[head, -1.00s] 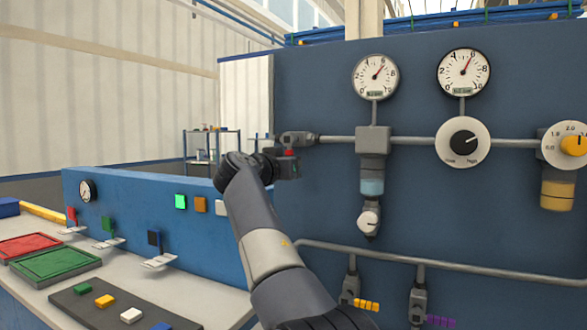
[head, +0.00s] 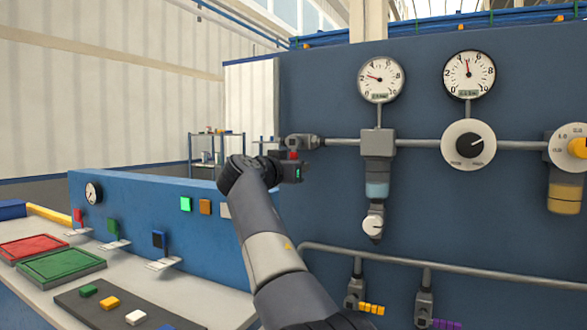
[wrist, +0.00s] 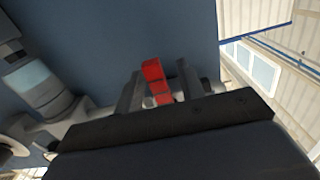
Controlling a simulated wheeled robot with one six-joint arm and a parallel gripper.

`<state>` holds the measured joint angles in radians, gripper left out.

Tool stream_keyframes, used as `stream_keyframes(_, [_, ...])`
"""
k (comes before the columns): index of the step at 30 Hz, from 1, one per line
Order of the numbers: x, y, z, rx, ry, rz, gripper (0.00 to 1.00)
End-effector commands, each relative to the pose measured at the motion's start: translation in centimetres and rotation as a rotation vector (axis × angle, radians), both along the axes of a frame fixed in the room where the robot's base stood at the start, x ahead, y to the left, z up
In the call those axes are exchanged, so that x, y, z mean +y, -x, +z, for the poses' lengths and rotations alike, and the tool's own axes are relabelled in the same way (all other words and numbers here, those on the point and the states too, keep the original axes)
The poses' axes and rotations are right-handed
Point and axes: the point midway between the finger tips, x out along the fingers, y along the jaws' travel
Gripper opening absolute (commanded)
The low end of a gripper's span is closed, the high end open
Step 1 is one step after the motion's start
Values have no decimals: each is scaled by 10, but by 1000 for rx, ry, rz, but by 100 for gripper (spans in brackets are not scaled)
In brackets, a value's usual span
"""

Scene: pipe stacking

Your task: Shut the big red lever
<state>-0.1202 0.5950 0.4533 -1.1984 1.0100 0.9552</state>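The big red lever (wrist: 154,80) shows in the wrist view between the two dark fingers of my gripper (wrist: 160,68). A gap shows between the lever and the right finger; the left finger is close beside it, and I cannot tell if they touch. In the head view my gripper (head: 291,163) is at the valve (head: 303,141) on the left end of the upper pipe. Only a small red part of the lever (head: 293,155) shows there, the rest hidden by my gripper.
Two round gauges (head: 381,79) (head: 469,74) sit above the pipe on the blue panel. A bench with trays (head: 60,266) and small levers (head: 160,241) stands at left.

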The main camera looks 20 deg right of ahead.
Motion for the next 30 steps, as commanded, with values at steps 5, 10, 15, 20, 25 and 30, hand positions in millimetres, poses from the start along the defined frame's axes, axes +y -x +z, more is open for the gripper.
stream_keyframes(5, [0,1,1,-1,1,0,37])
stream_keyframes(10, [11,10,0,-1,1,3,37])
stream_keyframes(15, [35,34,0,-1,1,5,37])
stream_keyframes(20, [57,56,0,-1,1,4,37])
stream_keyframes(25, [72,71,0,-1,1,3,37])
stream_keyframes(30, [77,76,0,0,0,0,37])
